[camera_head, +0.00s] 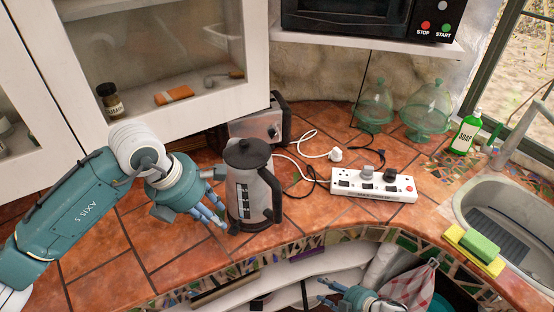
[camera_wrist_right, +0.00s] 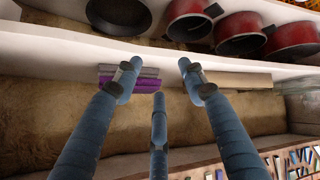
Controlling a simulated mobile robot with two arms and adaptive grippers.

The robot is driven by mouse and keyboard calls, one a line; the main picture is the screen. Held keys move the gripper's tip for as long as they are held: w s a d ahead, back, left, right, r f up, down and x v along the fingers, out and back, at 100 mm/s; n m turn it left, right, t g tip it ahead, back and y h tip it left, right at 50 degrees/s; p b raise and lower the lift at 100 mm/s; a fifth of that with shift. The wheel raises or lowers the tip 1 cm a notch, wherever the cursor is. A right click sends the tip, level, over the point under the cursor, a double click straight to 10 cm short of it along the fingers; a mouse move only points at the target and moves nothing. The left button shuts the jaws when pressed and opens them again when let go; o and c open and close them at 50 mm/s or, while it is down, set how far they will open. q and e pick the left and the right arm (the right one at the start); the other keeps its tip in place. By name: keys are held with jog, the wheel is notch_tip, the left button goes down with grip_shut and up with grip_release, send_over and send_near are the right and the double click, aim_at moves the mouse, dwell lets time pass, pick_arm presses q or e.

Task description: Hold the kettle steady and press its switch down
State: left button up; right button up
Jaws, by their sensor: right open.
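The kettle (camera_head: 259,193), silver with a black lid and black handle, stands upright on the tiled counter near its front edge. A dark part shows at its lower left; I cannot make out the switch. My left gripper (camera_head: 219,197) is at the kettle's left side, its blue fingers spread and pointing at the lower body. Whether they touch it is unclear. My right gripper (camera_head: 338,293) is open and empty below the counter's front edge, away from the kettle. In the right wrist view its three fingers (camera_wrist_right: 155,85) are apart before a shelf.
A toaster (camera_head: 258,126) stands behind the kettle. A white power strip (camera_head: 346,184) with cables lies to the right. Glass domes (camera_head: 428,108), a green bottle (camera_head: 466,132) and a sink (camera_head: 512,218) are farther right. Pots (camera_wrist_right: 240,33) sit on a shelf below.

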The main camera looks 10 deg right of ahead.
jog(key=w+a+r+n+g+y, duration=0.3)
jog(key=a+r+n+g+y, duration=0.25)
jog(key=a+r+n, duration=0.55)
notch_tip(320, 180, up, 45)
jog(key=n+g+h, duration=0.3)
jog(key=n+h, duration=0.7)
jog(key=n, duration=1)
send_over(277, 207)
jog(key=w, duration=0.1)
jog(key=shift+w+d+f, duration=0.2)
jog(key=shift+d, duration=0.1)
jog(key=shift+a+n, duration=0.15)
jog(key=shift+n, duration=0.35)
notch_tip(277, 207, down, 16)
jog(key=shift+r, duration=0.2)
